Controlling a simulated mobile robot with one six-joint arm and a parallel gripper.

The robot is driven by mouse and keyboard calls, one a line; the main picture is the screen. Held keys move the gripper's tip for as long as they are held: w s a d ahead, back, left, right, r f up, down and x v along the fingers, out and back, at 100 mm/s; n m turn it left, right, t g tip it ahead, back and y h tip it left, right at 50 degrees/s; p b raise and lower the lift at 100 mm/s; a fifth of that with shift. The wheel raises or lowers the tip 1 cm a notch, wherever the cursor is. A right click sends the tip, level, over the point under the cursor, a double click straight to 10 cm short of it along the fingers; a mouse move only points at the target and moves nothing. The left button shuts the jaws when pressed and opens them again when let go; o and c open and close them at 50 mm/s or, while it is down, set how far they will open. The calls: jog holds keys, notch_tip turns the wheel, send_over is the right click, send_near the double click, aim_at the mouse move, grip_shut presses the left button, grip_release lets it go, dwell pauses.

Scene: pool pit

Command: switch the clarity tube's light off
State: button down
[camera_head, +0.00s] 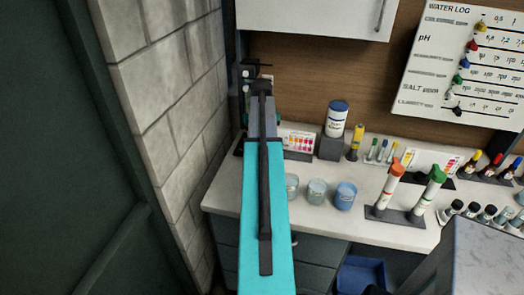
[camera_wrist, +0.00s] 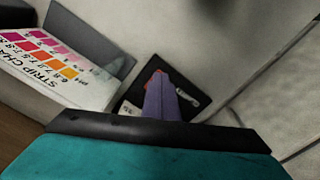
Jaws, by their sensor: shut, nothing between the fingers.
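My gripper (camera_wrist: 160,84) shows in the wrist view as shut, narrow purple-grey fingers with nothing between them. The fingertips lie over a small black plate (camera_wrist: 192,84), close to a red spot (camera_wrist: 149,72) on it. I cannot tell whether they touch. A small white piece (camera_wrist: 187,97) and a pale label (camera_wrist: 130,110) also show on the plate. In the head view my arm reaches to the back left corner of the counter and hides most of what is there. A dark upright fixture (camera_head: 246,78) stands in that corner. The clarity tube and its light cannot be clearly made out.
A strip chart (camera_wrist: 60,65) stands left of the plate in the wrist view. In the head view the block wall (camera_head: 165,90) is close on the left. Jars (camera_head: 317,190) and a rack with orange- and green-capped tubes (camera_head: 398,214) stand on the counter (camera_head: 395,236).

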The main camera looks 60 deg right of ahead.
dwell(0.3)
notch_tip(320, 180, up, 7)
jog(key=p, duration=0.4)
dwell(0.8)
jog(key=shift+f, duration=0.1)
dwell(0.3)
